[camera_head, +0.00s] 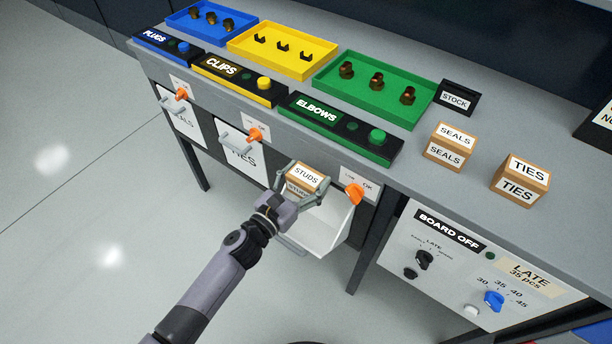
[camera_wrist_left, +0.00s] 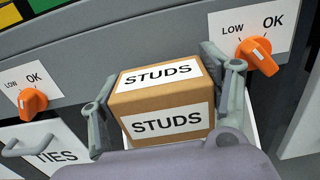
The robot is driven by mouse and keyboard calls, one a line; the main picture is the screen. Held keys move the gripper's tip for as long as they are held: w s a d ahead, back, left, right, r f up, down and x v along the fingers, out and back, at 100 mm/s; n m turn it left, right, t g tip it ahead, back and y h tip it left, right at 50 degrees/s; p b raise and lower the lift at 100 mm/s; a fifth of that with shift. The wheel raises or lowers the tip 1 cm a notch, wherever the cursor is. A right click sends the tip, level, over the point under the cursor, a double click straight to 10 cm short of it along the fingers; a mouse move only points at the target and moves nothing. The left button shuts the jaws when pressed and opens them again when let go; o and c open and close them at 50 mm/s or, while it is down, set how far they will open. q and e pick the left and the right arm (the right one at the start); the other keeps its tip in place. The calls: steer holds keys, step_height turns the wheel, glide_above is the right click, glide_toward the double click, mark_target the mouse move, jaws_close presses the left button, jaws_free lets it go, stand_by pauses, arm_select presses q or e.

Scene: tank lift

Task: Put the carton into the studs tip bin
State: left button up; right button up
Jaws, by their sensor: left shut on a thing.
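The carton (camera_head: 307,177) is a small brown box with white STUDS labels on its top and front. My left gripper (camera_head: 303,184) is shut on it, with one finger on each side. In the left wrist view the carton (camera_wrist_left: 165,103) sits level between the fingers (camera_wrist_left: 168,100). The studs tip bin (camera_head: 327,229) is a white bin tilted open from the bench front, below and behind the gripper. The carton is held over its opening. The bin's label is hidden. My right gripper is not in view.
An orange knob (camera_head: 354,193) marked LOW and OK is close to the right of the gripper. The TIES bin (camera_head: 243,150) and another bin (camera_head: 186,122) are shut at left. SEALS (camera_head: 449,146) and TIES (camera_head: 520,180) cartons stand on the bench.

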arm_select(q)
steer(key=o, duration=1.3)
steer(key=shift+r, duration=0.1)
steer(key=shift+o, duration=0.2)
steer(key=v, duration=1.2)
